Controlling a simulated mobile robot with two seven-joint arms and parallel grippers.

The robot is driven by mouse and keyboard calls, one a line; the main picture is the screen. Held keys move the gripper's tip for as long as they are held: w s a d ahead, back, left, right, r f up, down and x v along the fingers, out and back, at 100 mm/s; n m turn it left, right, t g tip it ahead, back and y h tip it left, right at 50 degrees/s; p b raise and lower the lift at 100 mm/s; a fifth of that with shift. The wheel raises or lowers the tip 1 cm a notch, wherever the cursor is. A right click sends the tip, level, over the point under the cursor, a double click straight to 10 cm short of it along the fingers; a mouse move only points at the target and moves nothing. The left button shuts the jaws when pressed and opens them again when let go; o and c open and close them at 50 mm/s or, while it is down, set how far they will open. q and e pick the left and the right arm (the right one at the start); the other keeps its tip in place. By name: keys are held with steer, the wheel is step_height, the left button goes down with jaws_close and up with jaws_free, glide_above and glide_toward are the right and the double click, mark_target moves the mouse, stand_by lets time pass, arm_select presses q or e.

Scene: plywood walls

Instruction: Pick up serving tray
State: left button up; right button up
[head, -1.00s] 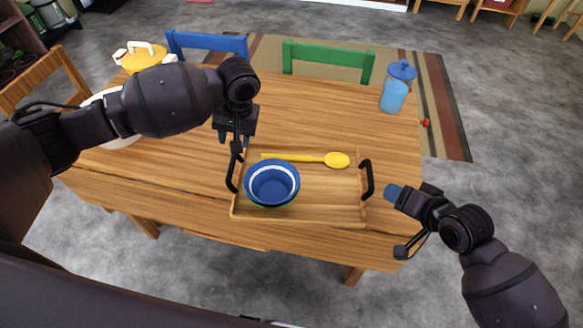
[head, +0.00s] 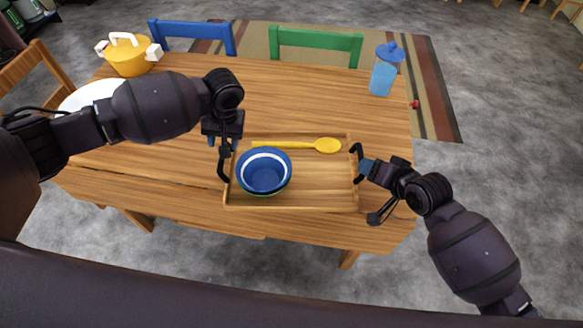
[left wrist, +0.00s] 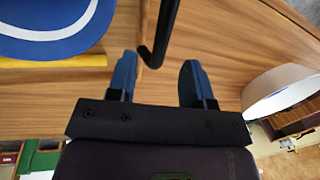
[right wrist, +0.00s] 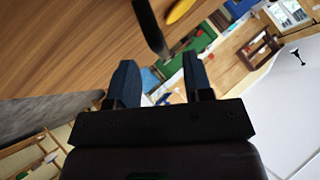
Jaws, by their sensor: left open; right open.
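The wooden serving tray (head: 310,188) lies flat on the table with a black handle at each short end. A blue bowl (head: 264,171) with a white stripe and a yellow spoon (head: 326,145) are on it. My left gripper (head: 222,143) is at the left handle (head: 223,165); in the left wrist view its open blue fingers (left wrist: 152,80) have the black handle (left wrist: 160,35) just ahead, between their lines. My right gripper (head: 365,170) is open beside the right handle (head: 356,160). In the right wrist view that handle (right wrist: 152,28) lies ahead of the open fingers (right wrist: 160,82).
A yellow pot (head: 128,55) and a white plate (head: 90,96) stand at the table's left, partly behind my left arm. A blue bottle (head: 384,72) stands at the back right. Blue (head: 195,35) and green (head: 315,44) chairs line the far edge. The table behind the tray is clear.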

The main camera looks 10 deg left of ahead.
arm_select(q)
steer(key=shift+a+f, duration=0.25)
steer(key=shift+f, duration=0.95)
steer(key=shift+a+f, duration=0.2)
steer(key=shift+f, duration=1)
arm_select(e)
steer(key=shift+x, duration=2.45)
arm_select(q)
jaws_close()
arm_select(e)
jaws_close()
steer(key=shift+r, duration=0.1)
